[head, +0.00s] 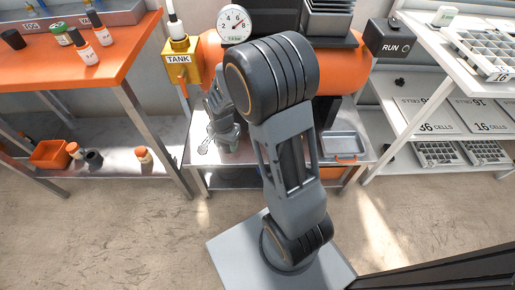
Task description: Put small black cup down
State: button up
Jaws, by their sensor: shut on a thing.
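My gripper (228,136) is behind and left of my large dark elbow joint, low over the left part of the grey metal bench (250,174). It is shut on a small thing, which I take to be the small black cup. My gripper and wrist hide it, so I cannot make out its shape, or whether it touches the bench top. A grey metal tray (344,146) with an orange handle lies on the bench to the right.
A yellow TANK valve box (180,60) and a dial gauge (236,24) stand behind. An orange-topped table (60,75) with bottles is at left. White shelving (430,60) with cell trays is at right. My arm hides the bench's middle.

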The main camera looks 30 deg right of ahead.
jog(key=w+d+f+b, duration=0.1)
jog(key=w+d+f, duration=0.15)
jog(key=d, duration=0.25)
jog(key=b, duration=0.3)
send_over(248, 149)
jog(key=a, duration=0.1)
jog(key=f, duration=0.5)
jog(key=shift+s, duration=0.25)
jog(key=shift+w+d+f, duration=0.1)
jog(key=shift+d+f, duration=0.15)
jog(key=shift+f, duration=0.1)
jog(key=shift+w+d+f+b, duration=0.1)
jog(key=shift+f+b, duration=0.55)
jog(key=shift+f, duration=1)
jog(key=shift+f, duration=0.15)
jog(key=o, duration=0.9)
